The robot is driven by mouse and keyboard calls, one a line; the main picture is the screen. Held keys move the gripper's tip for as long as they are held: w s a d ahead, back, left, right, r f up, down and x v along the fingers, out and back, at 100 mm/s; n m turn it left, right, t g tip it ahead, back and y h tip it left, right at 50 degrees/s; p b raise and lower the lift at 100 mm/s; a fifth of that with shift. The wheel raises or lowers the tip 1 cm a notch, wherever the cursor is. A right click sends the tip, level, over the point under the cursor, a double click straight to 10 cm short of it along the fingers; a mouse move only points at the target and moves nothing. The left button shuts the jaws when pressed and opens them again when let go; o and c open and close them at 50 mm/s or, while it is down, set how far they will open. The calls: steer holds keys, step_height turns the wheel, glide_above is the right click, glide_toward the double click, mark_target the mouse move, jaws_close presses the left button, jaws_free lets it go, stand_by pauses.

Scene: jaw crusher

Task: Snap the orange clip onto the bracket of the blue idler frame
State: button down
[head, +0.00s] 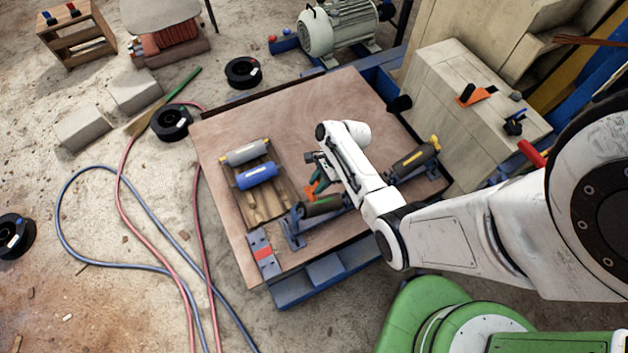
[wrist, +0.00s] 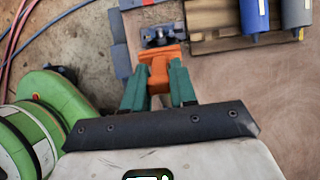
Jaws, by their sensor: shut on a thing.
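The orange clip (wrist: 160,66) is between the two teal fingers of my gripper (wrist: 158,84) in the wrist view. My gripper is shut on it. In the head view the clip (head: 313,189) shows as a small orange patch beside my gripper (head: 319,178), over the table. The blue idler frame (head: 293,238) lies along the table's front edge, with a dark roller (head: 322,206) in it. In the wrist view a blue-grey bracket (wrist: 162,35) is just ahead of the clip's front edge. I cannot tell whether they touch.
A wooden rack with a grey roller (head: 247,153) and a blue roller (head: 256,176) lies left of my gripper. The brown tabletop (head: 300,105) is clear toward the back.

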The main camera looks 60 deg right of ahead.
mark_target(311, 193)
steer(key=shift+r+p, duration=0.15)
steer(key=shift+p, duration=0.15)
steer(key=b+x, duration=0.3)
steer(key=x, duration=0.2)
steer(key=shift+w+a+f+b, duration=0.15)
steer(key=shift+a+f+b, duration=0.05)
steer(key=shift+f+b, duration=0.25)
steer(key=shift+p, duration=0.5)
stand_by(1.4)
steer(key=shift+b+x, duration=0.85)
steer(key=shift+x, duration=0.5)
steer(key=shift+r, duration=0.15)
steer(key=shift+p+v, duration=0.95)
steer(key=shift+p, duration=0.3)
stand_by(1.4)
